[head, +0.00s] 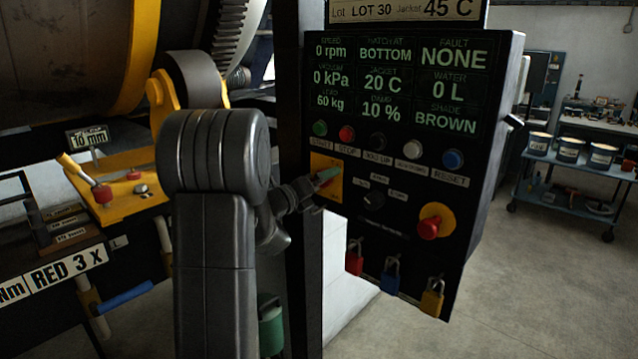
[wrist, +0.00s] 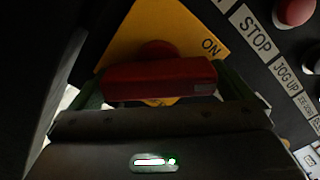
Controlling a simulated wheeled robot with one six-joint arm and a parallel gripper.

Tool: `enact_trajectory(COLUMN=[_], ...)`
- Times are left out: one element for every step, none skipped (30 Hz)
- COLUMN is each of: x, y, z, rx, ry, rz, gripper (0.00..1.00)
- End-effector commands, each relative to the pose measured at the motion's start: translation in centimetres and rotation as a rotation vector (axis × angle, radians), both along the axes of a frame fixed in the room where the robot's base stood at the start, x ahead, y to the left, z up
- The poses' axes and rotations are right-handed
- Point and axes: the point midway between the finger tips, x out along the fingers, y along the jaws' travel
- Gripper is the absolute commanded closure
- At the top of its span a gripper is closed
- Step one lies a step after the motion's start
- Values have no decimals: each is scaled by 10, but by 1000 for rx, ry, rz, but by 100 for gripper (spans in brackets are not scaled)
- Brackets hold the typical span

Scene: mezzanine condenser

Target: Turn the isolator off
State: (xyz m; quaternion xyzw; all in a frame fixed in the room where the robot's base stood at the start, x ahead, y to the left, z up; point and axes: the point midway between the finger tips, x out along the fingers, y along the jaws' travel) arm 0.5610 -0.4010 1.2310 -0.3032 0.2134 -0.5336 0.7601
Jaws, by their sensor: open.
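The isolator is a red bar handle (wrist: 158,80) on a yellow plate (wrist: 165,30) in the wrist view. An ON label (wrist: 211,47) is on the plate's right side. The bar lies crosswise in this view, with a small pale mark at its right end. My gripper (wrist: 162,88) is open, with one green finger beyond each end of the bar. I cannot tell whether either finger touches it. In the head view my gripper (head: 328,176) is at the yellow plate (head: 322,160) on the control panel's left side, and it hides the handle there.
The panel (head: 400,215) has a button row above the isolator, with a red stop button (head: 346,133). A red emergency button (head: 428,229) is at lower right. Several coloured padlocks (head: 391,279) hang below. A dark post stands at the panel's left.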

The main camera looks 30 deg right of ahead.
Motion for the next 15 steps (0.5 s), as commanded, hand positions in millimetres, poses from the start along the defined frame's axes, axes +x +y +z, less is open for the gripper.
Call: enact_trajectory(x=[0, 0, 0, 0, 0, 0, 0, 0, 0, 0, 0, 0, 0, 0, 0], y=[0, 0, 0, 0, 0, 0, 0, 0, 0, 0, 0, 0, 0, 0, 0], z=[0, 0, 0, 0, 0, 0, 0, 0, 0, 0, 0, 0, 0, 0, -1], rx=[0, 0, 0, 0, 0, 0, -1, -1, -1, 0, 0, 0, 1, 2, 4], ry=[0, 0, 0, 0, 0, 0, 0, 0, 0, -1, -1, -3, -5, -9, -15], rz=[0, 0, 0, 0, 0, 0, -1, -1, -1, -1, -1, -1, -1, -1, -1], gripper=[0, 0, 2, 8, 14, 22, 28, 32, 32, 32, 32, 32, 32, 32, 32])
